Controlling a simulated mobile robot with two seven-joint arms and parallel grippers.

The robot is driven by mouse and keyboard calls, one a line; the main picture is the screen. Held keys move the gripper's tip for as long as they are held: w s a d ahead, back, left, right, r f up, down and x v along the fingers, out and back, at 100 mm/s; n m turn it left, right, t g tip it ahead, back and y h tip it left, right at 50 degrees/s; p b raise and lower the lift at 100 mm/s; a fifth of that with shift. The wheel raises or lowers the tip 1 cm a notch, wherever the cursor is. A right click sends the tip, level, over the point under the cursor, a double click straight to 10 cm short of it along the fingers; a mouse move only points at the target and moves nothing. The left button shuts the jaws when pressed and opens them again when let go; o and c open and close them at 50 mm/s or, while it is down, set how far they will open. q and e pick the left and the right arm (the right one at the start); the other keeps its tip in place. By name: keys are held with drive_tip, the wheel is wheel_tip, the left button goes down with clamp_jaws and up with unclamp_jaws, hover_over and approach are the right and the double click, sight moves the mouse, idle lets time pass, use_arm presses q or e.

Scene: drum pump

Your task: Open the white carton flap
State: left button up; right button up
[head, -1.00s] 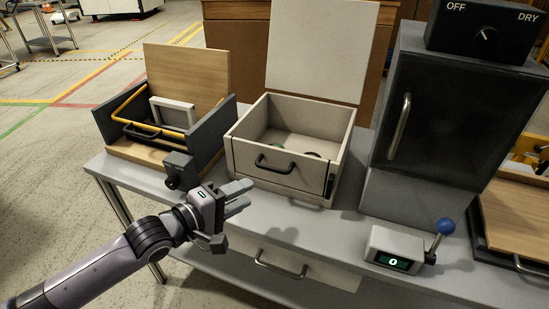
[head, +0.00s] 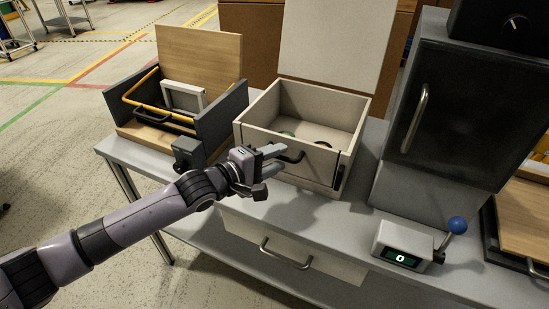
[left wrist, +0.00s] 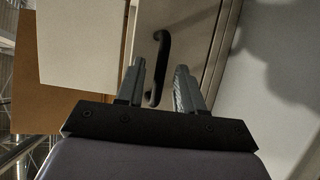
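The white carton (head: 258,141) stands on the grey bench with its lid (head: 338,45) raised at the back. Its front flap (head: 318,172) is upright and closes the front, and bears a dark bar handle (head: 299,158). My left gripper (head: 284,156) is open in front of the flap, its fingertips close to the handle's left end. In the left wrist view the handle (left wrist: 162,60) shows between and beyond the two fingers (left wrist: 160,70). I cannot tell whether they touch it. My right gripper is out of view.
A wooden-lidded box (head: 200,58) with a yellow bar stands left of the carton. A dark cabinet (head: 455,110) stands to its right. A control box (head: 402,242) with a blue-knobbed lever is at the front right. A drawer (head: 288,248) is below the bench top.

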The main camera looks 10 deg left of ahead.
use_arm(q)
clamp_jaws()
drive_tip(key=shift+f, duration=0.1)
